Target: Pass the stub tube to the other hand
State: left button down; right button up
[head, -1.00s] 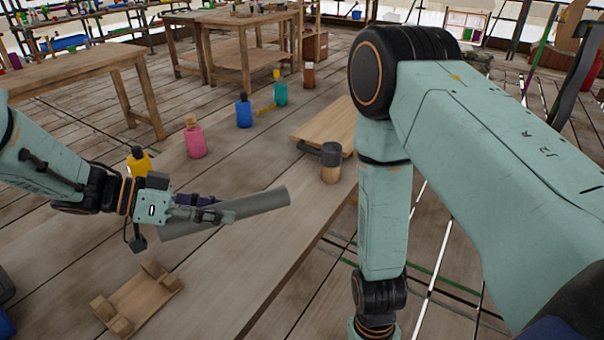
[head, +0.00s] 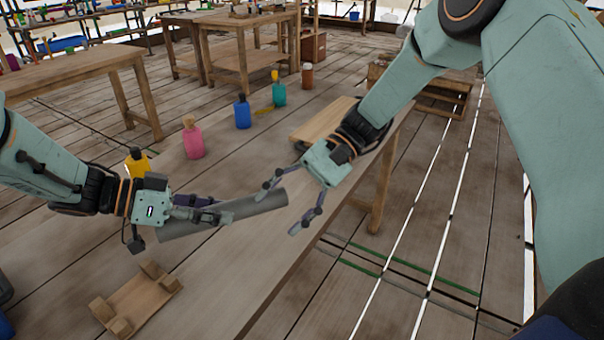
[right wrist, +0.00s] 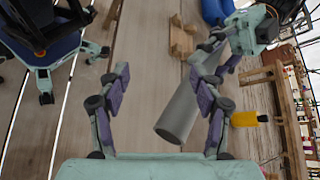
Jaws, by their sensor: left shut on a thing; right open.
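The stub tube (head: 238,212) is a plain grey cylinder, held roughly level above the bench. My left gripper (head: 216,212) is shut on it around its middle. The tube's right end points toward my right gripper (head: 281,208), which is open and empty with its fingers close to that end. In the right wrist view the tube (right wrist: 180,115) lies between the spread fingers of my right gripper (right wrist: 160,105), nearer the right-hand finger. Contact with that finger cannot be told. My left gripper (right wrist: 222,58) shows beyond, on the tube's far part.
A wooden cradle with corner blocks (head: 137,298) lies on the bench at the lower left. Yellow (head: 138,163), pink (head: 194,140), blue (head: 243,112) and teal (head: 279,92) bottles stand along the far edge. A wooden board (head: 318,124) lies behind my right wrist.

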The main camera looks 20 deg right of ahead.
aim_at(247, 206)
pick_arm(q)
jog(key=shift+d, duration=0.1)
pick_arm(e)
jog(key=w+d+r+m+t+y, duration=0.2)
jog(key=w+d+m+t, duration=0.3)
jog(key=m, duration=0.4)
jog(key=shift+g, duration=0.7)
jog(key=x, duration=1.1)
jog(key=shift+s+f, duration=0.1)
jog(key=shift+f, duration=0.2)
jog(key=shift+c, duration=0.3)
grip_shut()
pick_arm(q)
jog(key=c, duration=0.7)
grip_release()
jog(key=shift+c, duration=0.2)
jog(key=v, duration=1.2)
jog(key=shift+w, duration=0.15)
